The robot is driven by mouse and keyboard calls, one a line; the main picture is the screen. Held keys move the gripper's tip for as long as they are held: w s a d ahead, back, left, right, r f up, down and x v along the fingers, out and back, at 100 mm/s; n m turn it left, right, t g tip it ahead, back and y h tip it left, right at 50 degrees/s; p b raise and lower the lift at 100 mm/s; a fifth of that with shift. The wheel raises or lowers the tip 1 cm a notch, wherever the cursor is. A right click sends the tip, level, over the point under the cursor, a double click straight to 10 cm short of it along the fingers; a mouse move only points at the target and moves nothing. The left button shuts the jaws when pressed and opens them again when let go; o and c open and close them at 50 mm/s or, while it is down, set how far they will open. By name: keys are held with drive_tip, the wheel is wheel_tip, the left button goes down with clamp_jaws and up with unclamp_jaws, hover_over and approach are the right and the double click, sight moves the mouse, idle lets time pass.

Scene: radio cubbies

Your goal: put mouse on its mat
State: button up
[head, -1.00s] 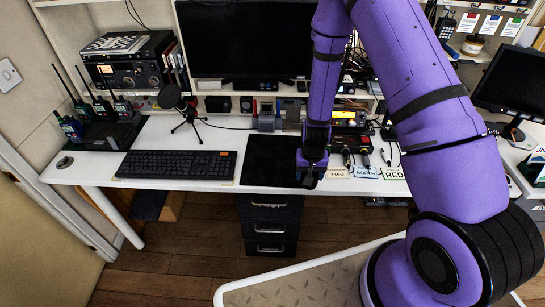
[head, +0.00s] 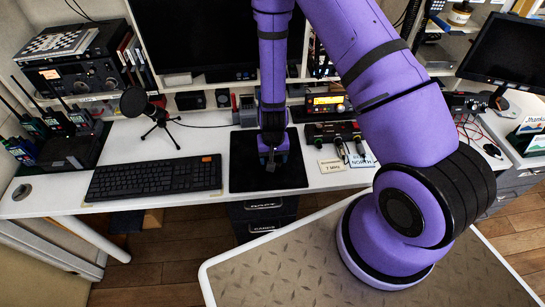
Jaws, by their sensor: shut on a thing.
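The black mat (head: 246,178) lies on the white desk, just right of the keyboard. My gripper (head: 271,160) points down over the middle of the mat. It is shut on a small dark thing, which I take to be the mouse (head: 271,167). The mouse is mostly hidden by the fingers and hard to pick out against the black mat. I cannot tell whether it touches the mat or is slightly above it.
A black keyboard (head: 153,177) lies left of the mat, with a small tripod microphone (head: 150,110) behind it. Label cards (head: 363,163) and a cabled box (head: 330,133) stand to the right. A monitor (head: 195,40) stands behind. A grey round thing (head: 22,192) sits at the desk's left end.

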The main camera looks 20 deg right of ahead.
drive_tip(key=shift+f, duration=1)
drive_tip(key=shift+f, duration=0.1)
drive_tip(key=o, duration=0.9)
drive_tip(key=shift+o, duration=0.2)
wheel_tip(320, 180, up, 13)
drive_tip(key=shift+f, duration=0.2)
wheel_tip(320, 180, up, 26)
drive_tip(key=s+d+n+t+y, duration=0.1)
drive_tip(key=s+n+t+y, duration=0.1)
drive_tip(key=t, duration=0.1)
drive_tip(key=s+d+r+t+h, duration=0.1)
drive_tip(key=s+d+r, duration=0.1)
drive_tip(key=s+r, duration=0.6)
drive_tip(key=s+d+r+n+t+h, duration=0.1)
drive_tip(key=s+d+r, duration=0.2)
drive_tip(key=s+r, duration=0.5)
drive_tip(key=shift+s+d+n, duration=0.25)
drive_tip(key=shift+s+n, duration=0.05)
drive_tip(key=shift+s, duration=0.55)
